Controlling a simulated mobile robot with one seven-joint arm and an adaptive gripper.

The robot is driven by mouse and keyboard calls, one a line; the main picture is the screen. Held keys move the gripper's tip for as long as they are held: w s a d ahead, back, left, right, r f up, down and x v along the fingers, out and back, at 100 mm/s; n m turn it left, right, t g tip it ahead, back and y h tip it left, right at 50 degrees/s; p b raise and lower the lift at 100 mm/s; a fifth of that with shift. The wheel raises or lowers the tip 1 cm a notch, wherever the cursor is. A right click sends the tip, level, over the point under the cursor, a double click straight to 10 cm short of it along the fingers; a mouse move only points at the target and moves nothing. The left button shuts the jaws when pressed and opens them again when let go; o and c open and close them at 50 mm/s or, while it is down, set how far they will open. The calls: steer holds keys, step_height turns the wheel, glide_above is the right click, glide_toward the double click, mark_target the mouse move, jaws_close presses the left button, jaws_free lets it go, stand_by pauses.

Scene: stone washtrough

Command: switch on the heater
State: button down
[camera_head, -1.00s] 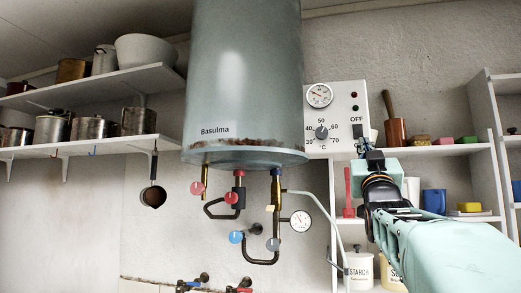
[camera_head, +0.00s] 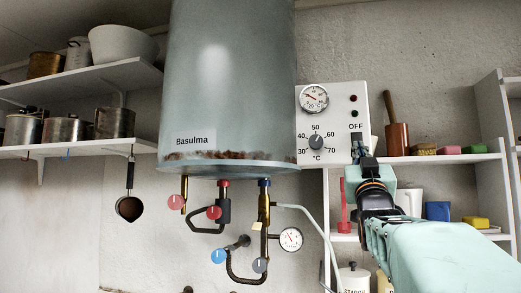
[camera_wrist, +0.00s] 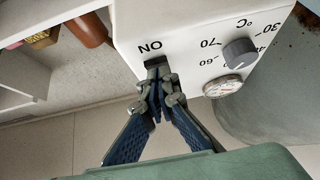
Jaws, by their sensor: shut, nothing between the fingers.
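The heater is a grey-green tank (camera_head: 228,90) marked Basulma. A white control box (camera_head: 338,97) at its right side carries a gauge (camera_head: 314,98), a temperature knob (camera_head: 316,142), a red lamp (camera_head: 353,98) and a dark green lamp (camera_head: 354,113). OFF is printed above the place where my gripper (camera_head: 357,143) meets the box. In the wrist view, ON is printed beside a dark switch (camera_wrist: 154,62). My gripper (camera_wrist: 156,88) is shut and empty, with its tips at the switch; I cannot tell whether they touch. The tips partly hide the switch, and its position is unclear.
Pipes with red and blue valve handles (camera_head: 218,256) and a round pressure gauge (camera_head: 290,239) hang below the tank. A shelf (camera_head: 432,159) with a brown pot (camera_head: 397,139) is right of the box. Shelves with pans are at left.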

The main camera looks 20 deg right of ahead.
stand_by(0.4)
steer(key=shift+w+d+f+b, duration=0.15)
steer(key=shift+w+d+b, duration=0.2)
steer(key=shift+b, duration=0.35)
steer(key=shift+a+f, duration=0.1)
steer(key=shift+a, duration=0.05)
